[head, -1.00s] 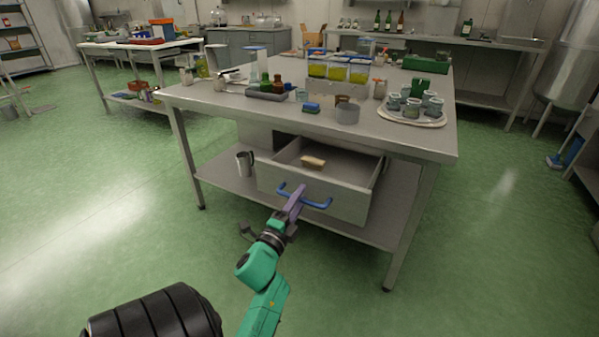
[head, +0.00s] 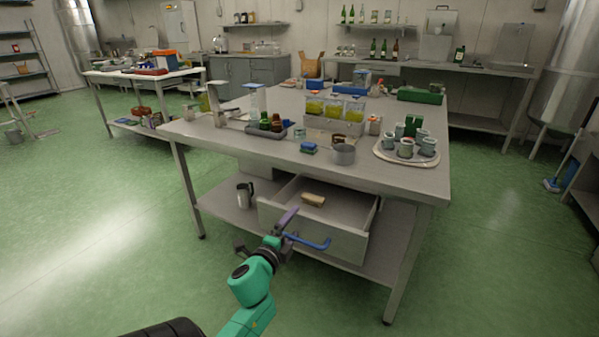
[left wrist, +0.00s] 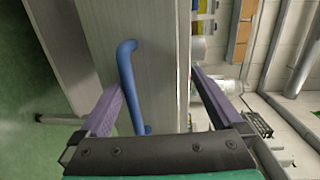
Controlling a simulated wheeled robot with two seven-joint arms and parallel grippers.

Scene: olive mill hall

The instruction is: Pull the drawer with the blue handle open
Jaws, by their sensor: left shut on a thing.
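The drawer (head: 340,240) under the steel table stands open, and a small tan block (head: 313,200) lies inside it. Its blue handle (head: 312,242) is on the front panel. My left gripper (head: 284,226) is at the left end of this handle. In the left wrist view the handle (left wrist: 133,85) lies between the purple fingers of the gripper (left wrist: 157,88), close to the left finger. The right finger is by the panel's edge. The fingers look spread, and the exact contact is hard to see. My right gripper is not in view.
The table top (head: 260,146) carries a pot (head: 344,154), a tray of cups (head: 388,157) and several jars. A metal jug (head: 244,194) stands on the lower shelf (head: 222,206), left of the drawer. Green floor in front is clear.

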